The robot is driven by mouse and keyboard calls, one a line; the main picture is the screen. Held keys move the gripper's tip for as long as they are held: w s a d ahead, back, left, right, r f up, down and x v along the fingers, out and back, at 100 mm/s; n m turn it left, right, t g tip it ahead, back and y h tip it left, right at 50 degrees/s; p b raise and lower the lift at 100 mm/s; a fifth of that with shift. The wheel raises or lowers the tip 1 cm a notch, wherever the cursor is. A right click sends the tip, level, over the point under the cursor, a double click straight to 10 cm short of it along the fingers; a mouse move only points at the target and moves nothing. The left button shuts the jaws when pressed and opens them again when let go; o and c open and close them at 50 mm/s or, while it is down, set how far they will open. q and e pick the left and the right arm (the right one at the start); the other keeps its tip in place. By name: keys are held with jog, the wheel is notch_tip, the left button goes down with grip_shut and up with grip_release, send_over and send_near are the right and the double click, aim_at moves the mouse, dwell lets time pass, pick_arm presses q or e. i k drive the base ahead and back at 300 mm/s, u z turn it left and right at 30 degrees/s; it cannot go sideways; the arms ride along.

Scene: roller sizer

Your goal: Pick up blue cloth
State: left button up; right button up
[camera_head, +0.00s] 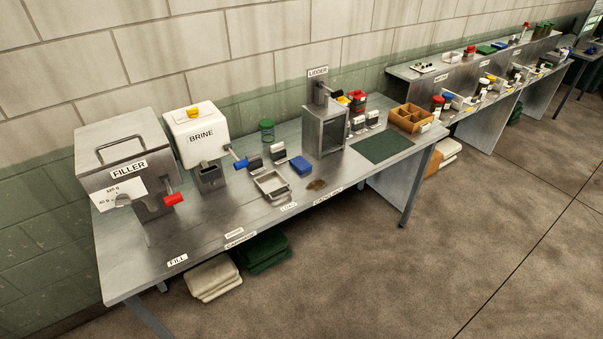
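A small blue folded block, which looks like the blue cloth (300,166), lies on the metal table (215,235). It sits right of a shallow metal tray (271,185) and left of the tall metal lidder (325,128). A brown patch or spill (317,184) is on the tabletop just in front of it, apart from the cloth. Neither of my grippers is in view.
The filler (125,160) and white brine box (200,135) stand at the left, with red and blue handles sticking out. A green mat (383,148) and wooden divided box (410,118) are at the right. The table's front strip is mostly clear. Folded cloths (213,279) lie underneath.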

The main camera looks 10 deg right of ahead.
aim_at(299, 163)
jog(key=u, duration=0.7)
jog(key=i, duration=1.3)
jog(key=z, duration=0.1)
